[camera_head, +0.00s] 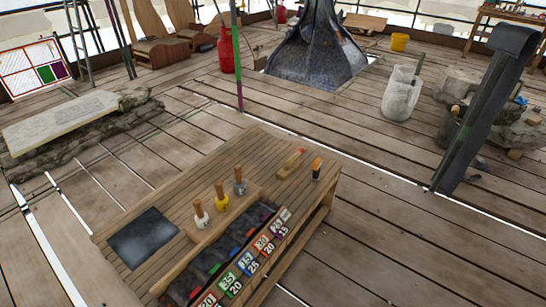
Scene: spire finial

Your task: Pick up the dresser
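The wooden bench (133,221) stands in front of me. On its far right part lies a small light-wood tool (290,164) with a red spot at its far end; it looks the most like a dresser, but I cannot be sure. It lies flat and nothing touches it. Right beside it is a small black tool with an orange top (316,168). Three tools with wooden handles stand upright near the middle: one white (201,218), one yellow (221,202), one grey (240,187). My gripper is not in view.
A rack of coloured number tags (246,264) runs along the bench's near right side; a dark sheet (143,238) lies at left. The plank floor right of the bench is clear.

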